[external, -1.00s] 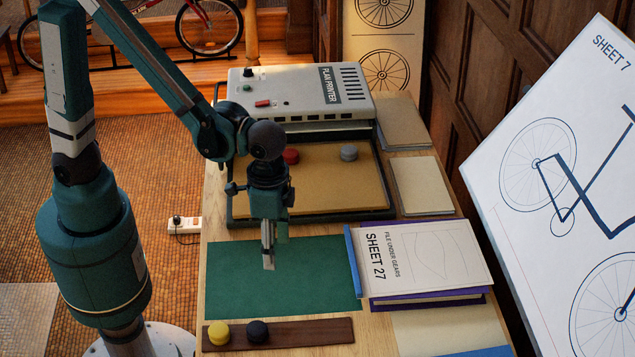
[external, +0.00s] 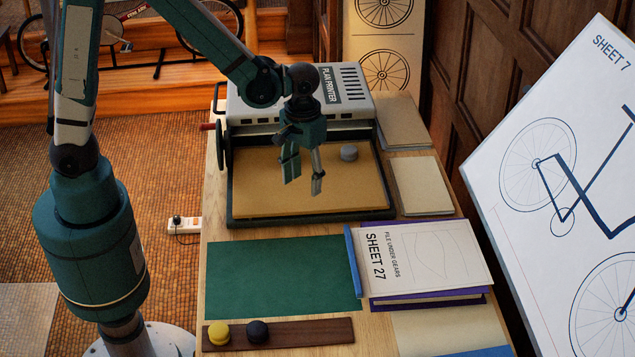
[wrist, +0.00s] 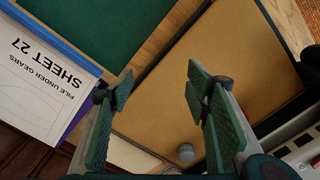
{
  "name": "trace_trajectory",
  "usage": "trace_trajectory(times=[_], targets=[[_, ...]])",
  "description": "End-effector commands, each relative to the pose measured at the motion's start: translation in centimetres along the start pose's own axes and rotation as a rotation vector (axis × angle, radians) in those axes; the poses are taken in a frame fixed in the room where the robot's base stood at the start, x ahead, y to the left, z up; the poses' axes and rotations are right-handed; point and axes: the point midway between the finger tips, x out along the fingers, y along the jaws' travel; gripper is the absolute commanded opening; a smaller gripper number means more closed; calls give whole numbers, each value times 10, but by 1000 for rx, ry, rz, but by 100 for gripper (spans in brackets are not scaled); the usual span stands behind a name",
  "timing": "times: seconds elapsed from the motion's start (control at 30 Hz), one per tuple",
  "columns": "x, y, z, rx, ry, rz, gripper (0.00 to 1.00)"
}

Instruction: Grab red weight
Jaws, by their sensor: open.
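My gripper (external: 304,183) is open and empty above the tan printer tray (external: 260,207). In the wrist view its two green-padded fingers (wrist: 160,80) are spread apart over the tan tray surface. A grey weight (external: 349,153) stands on the tray to the right of my gripper, and it also shows low in the wrist view (wrist: 186,152).
The plan printer (external: 345,100) stands behind the tray. A yellow weight (external: 219,334) and a black weight (external: 258,331) sit on a dark wooden strip (external: 320,333) in front. The green mat (external: 285,280) is bare. A book (external: 420,260) lies to its right.

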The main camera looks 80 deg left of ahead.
Motion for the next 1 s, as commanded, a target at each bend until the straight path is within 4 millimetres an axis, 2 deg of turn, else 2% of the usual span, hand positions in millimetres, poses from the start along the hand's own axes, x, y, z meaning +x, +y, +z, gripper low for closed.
trace_trajectory(times=[0.03,0.2,0.6,0.8,1.0], targets=[[-1,-12,-12,-49,0,0,48],[-1,-46,-45,-204,0,0,48],[1,-139,-109,-569,0,0,48],[3,-180,-131,-715,0,0,48],[4,-199,-139,-783,0,0,48]])
